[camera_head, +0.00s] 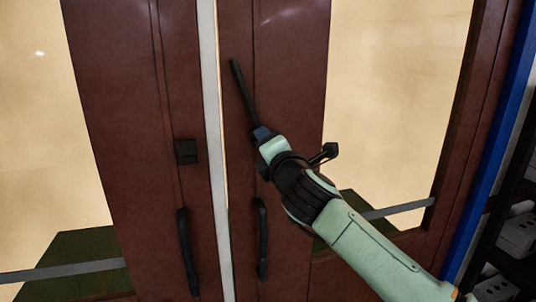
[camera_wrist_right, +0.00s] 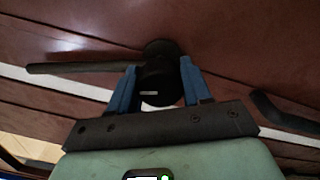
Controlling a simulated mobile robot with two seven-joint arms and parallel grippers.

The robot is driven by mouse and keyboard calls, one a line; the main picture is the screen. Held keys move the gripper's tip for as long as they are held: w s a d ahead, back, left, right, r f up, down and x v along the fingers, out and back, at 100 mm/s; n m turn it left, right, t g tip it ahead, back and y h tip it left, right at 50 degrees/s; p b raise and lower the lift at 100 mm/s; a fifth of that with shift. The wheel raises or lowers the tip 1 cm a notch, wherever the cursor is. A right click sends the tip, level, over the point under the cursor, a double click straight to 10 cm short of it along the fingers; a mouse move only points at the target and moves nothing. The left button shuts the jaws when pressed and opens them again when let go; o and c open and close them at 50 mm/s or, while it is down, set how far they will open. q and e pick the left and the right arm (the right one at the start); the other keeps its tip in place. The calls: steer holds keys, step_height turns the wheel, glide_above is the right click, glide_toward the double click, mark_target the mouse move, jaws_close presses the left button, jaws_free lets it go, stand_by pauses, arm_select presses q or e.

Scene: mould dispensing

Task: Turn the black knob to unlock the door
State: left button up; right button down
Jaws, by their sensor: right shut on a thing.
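The black knob (camera_head: 243,88) is on the right door (camera_head: 290,60). Its long lever points up and slightly left in the head view. My right gripper (camera_head: 262,134) reaches it from the lower right and hides its hub. In the right wrist view, the blue fingers of my right gripper (camera_wrist_right: 160,66) stand on both sides of the round hub of the knob (camera_wrist_right: 160,88), shut on it. There the lever extends left, outside the fingers. The doors look closed, with a pale strip between them. My left gripper is not in view.
Black vertical handles hang on the left door (camera_head: 187,252) and the right door (camera_head: 262,238), below my right gripper. A small black block (camera_head: 186,151) is on the left door. Glass panes flank the brown frames. A blue post (camera_head: 490,150) and a dark shelf stand at far right.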

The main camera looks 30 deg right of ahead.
arm_select(q)
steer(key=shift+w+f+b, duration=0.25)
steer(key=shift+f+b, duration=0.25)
steer(key=shift+b, duration=0.05)
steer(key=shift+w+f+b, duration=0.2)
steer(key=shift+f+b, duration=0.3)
arm_select(e)
steer(key=m, duration=0.3)
steer(key=shift+m, duration=0.6)
steer(key=c, duration=0.5)
jaws_free()
steer(key=shift+s+a+f+b, duration=0.1)
steer(key=shift+s+b, duration=0.3)
steer(key=shift+s, duration=0.15)
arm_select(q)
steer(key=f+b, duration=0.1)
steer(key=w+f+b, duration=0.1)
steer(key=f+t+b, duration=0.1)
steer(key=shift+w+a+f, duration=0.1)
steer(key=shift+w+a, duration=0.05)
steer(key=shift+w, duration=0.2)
arm_select(e)
steer(key=v, duration=1.2)
